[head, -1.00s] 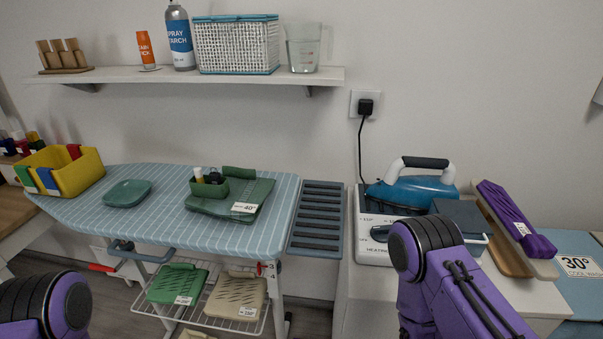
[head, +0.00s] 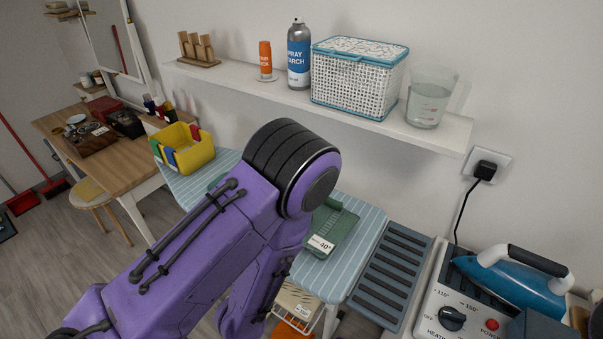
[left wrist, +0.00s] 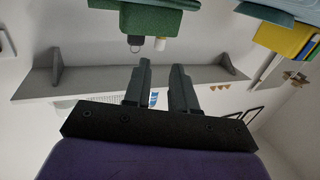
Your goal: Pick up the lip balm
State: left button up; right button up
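I cannot identify the lip balm for certain. In the left wrist view, two small capped items, one dark (left wrist: 135,43) and one white (left wrist: 160,44), stick out of a green holder (left wrist: 160,20) at the top of the picture. My left gripper (left wrist: 162,72) is open with nothing between its fingers, apart from these items. In the head view my left arm covers the holder's place on the ironing board (head: 366,225); the left gripper is hidden there. My right gripper is out of view.
A wall shelf (head: 270,91) holds a spray can (head: 299,55), a woven basket (head: 358,80) and a measuring cup (head: 430,98). A yellow bin (head: 188,150) stands on the board's far left. An iron (head: 515,280) sits at right. A wooden table (head: 75,130) is further left.

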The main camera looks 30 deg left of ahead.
pick_arm(q)
jog(key=b+x, duration=0.1)
jog(key=x, duration=0.2)
jog(key=shift+b, duration=0.4)
jog(key=shift+b+x, duration=1.05)
jog(key=shift+b, duration=0.05)
jog(key=w+r+p, duration=0.1)
jog(key=w+a+r+p, duration=0.1)
jog(key=w, duration=0.1)
jog(key=shift+w, duration=0.15)
jog(key=p+x, duration=0.1)
jog(key=x, duration=0.1)
jog(key=shift+w+a+f, duration=0.15)
jog(key=shift+w, duration=0.2)
jog(key=shift+w+a, duration=0.1)
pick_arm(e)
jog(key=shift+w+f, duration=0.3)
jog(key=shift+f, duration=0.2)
pick_arm(q)
jog(key=shift+f, duration=0.1)
grip_shut()
